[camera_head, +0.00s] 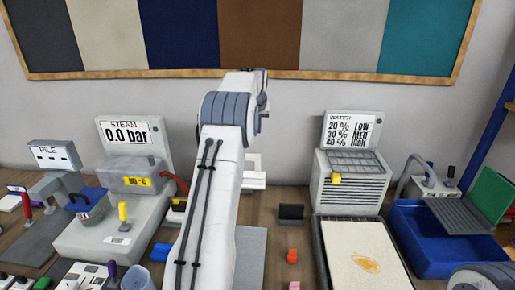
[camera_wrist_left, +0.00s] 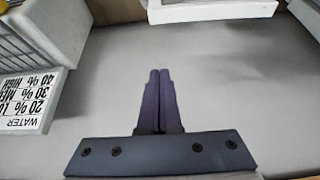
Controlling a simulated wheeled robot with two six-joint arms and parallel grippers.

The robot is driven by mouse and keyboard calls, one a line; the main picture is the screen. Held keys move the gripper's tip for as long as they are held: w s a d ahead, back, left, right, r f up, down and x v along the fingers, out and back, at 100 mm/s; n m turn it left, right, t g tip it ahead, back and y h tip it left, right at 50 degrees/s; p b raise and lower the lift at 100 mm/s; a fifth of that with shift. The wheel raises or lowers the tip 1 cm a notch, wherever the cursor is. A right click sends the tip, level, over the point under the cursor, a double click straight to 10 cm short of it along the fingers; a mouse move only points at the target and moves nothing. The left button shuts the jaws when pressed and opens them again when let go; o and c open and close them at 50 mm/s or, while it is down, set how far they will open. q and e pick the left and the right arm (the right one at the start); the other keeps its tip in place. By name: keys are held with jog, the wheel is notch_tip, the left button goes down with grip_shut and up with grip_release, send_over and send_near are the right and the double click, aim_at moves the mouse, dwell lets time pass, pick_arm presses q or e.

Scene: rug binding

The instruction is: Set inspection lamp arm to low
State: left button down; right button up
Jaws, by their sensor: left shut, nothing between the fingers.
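My left arm rises through the middle of the head view, and its gripper is hidden behind the arm there. In the left wrist view the left gripper (camera_wrist_left: 160,75) is shut, its two dark fingers together with nothing between them, in front of a plain grey surface. I cannot clearly identify an inspection lamp or its arm. A white piece (camera_wrist_left: 215,10) crosses the top of the wrist view, beyond the fingertips and apart from them. In the head view a white stepped object (camera_head: 253,178) is partly hidden behind my arm.
A water unit (camera_head: 350,190) with a yellow knob and a LOW/MED/HIGH sign (camera_head: 350,131) stands right of my arm; its sign (camera_wrist_left: 28,103) is upside down in the wrist view. A steam station (camera_head: 90,238) stands left. A blue tray (camera_head: 415,258) and grey hose (camera_head: 409,170) are right.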

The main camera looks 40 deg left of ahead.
pick_arm(q)
jog(key=shift+w+a+f+p, duration=0.1)
jog(key=shift+w+f+p, duration=0.05)
jog(key=shift+f+p, duration=1.7)
jog(key=shift+w+a+f+p, duration=0.1)
jog(key=shift+f+p, duration=1)
jog(key=shift+f, duration=1.45)
jog(key=shift+f, duration=0.1)
